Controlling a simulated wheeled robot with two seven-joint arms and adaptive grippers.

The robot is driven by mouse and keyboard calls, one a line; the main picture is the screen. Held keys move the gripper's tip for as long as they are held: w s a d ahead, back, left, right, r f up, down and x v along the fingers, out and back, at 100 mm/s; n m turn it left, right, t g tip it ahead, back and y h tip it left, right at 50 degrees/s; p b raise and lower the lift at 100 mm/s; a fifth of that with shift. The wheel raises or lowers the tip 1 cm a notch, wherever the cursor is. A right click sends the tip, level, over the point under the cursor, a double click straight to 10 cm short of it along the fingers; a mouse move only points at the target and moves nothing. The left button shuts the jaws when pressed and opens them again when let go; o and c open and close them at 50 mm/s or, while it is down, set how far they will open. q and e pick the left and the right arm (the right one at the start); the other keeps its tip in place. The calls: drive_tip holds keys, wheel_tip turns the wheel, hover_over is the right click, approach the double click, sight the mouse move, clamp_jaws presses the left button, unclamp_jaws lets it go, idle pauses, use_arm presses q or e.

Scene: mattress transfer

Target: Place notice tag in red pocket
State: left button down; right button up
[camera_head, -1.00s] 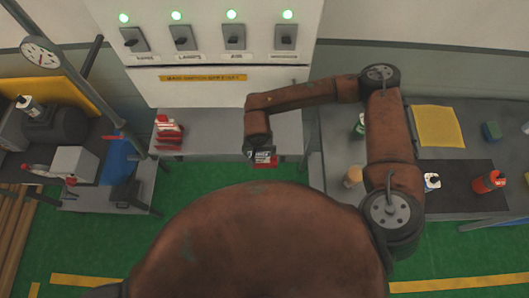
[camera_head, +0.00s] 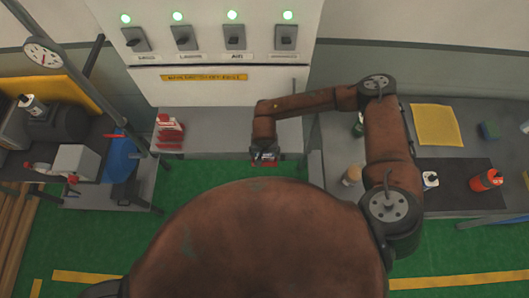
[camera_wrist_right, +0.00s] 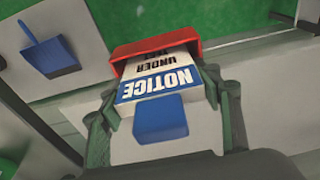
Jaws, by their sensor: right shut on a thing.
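The notice tag (camera_wrist_right: 165,82) is a white and blue card reading NOTICE, upside down in the right wrist view. My right gripper (camera_wrist_right: 164,100) is shut on it, with a finger on each side and a blue block at the near end. The red pocket (camera_wrist_right: 150,46) lies directly beyond the tag. The tag's far end reaches to the pocket's mouth and overlaps it; how deep it sits is hidden. In the head view, my right gripper (camera_head: 263,150) is at the front edge of the grey shelf, with the pocket (camera_head: 265,163) just below it. My left gripper does not show.
A red and white stack (camera_head: 168,130) stands on the left of the grey shelf (camera_head: 215,135). The right bench holds a yellow sheet (camera_head: 437,125) and a red bottle (camera_head: 487,180). A blue dustpan (camera_wrist_right: 50,50) shows in the wrist view. Green floor is clear in front.

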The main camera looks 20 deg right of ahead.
drive_tip(key=o, duration=1.2)
drive_tip(key=shift+r+p, duration=0.2)
drive_tip(key=shift+p, duration=0.15)
drive_tip(key=shift+s+a+r+b, duration=0.1)
drive_tip(key=shift+s+r+b, duration=0.25)
drive_tip(key=shift+r, duration=1.6)
drive_tip(key=shift+s+a+r+b, duration=0.1)
drive_tip(key=shift+s+r+b, duration=0.25)
drive_tip(key=shift+r, duration=1.6)
drive_tip(key=shift+s+a+r+b, duration=0.15)
drive_tip(key=shift+r+b, duration=0.3)
drive_tip(key=shift+r, duration=1.5)
drive_tip(key=shift+d, duration=0.1)
